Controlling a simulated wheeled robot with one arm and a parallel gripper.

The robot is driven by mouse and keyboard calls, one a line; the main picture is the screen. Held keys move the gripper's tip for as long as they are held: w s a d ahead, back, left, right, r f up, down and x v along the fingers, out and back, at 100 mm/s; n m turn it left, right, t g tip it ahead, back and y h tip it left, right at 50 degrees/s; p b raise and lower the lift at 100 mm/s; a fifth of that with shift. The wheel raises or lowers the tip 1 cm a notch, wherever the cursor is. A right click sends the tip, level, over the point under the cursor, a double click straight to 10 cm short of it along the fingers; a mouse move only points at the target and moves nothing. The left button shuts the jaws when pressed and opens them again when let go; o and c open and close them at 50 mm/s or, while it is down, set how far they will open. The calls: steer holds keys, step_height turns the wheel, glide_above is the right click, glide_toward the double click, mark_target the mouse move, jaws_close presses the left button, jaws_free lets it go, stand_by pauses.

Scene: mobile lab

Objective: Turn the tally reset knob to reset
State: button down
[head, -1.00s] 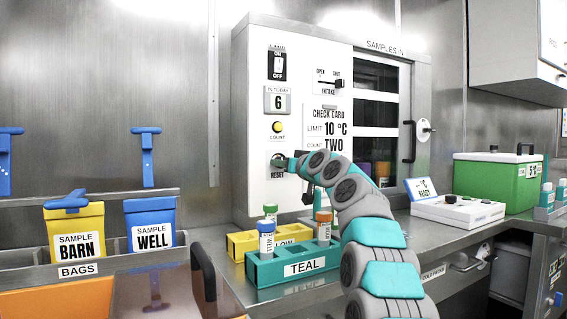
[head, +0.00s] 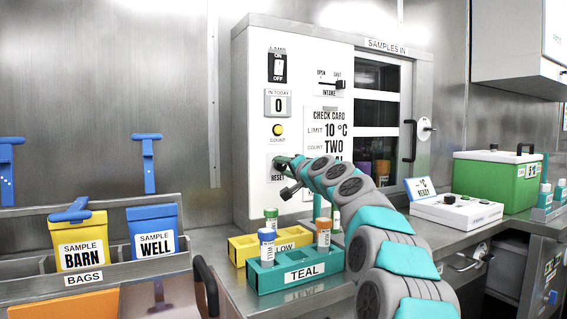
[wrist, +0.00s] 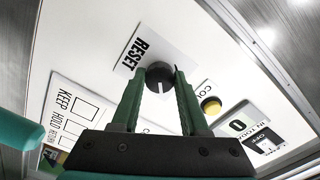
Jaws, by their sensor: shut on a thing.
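The tally reset knob (wrist: 159,77) is a dark round knob with a pale pointer line, beside the RESET label (wrist: 139,51) on the white cabinet face. In the wrist view my gripper (wrist: 160,84) has its two green fingers on either side of the knob, shut on it. In the head view my gripper (head: 284,163) is at the knob's place above the RESET word and hides most of the knob. The tally window (head: 278,103) under IN TODAY reads 0; it also shows in the wrist view (wrist: 237,126).
A yellow count button (head: 278,130) sits just above the knob. Below my arm, a teal rack (head: 265,276) and a yellow rack (head: 238,250) with capped tubes stand on the bench. A black door handle (head: 409,141) projects at the right.

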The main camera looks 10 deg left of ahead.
steer(key=shift+m+p, duration=0.55)
steer(key=shift+m, duration=0.65)
steer(key=shift+c, duration=2.1)
jaws_free()
steer(key=b+v, duration=0.2)
steer(key=v, duration=0.5)
steer(key=shift+s+d, duration=0.25)
steer(key=shift+s, duration=0.05)
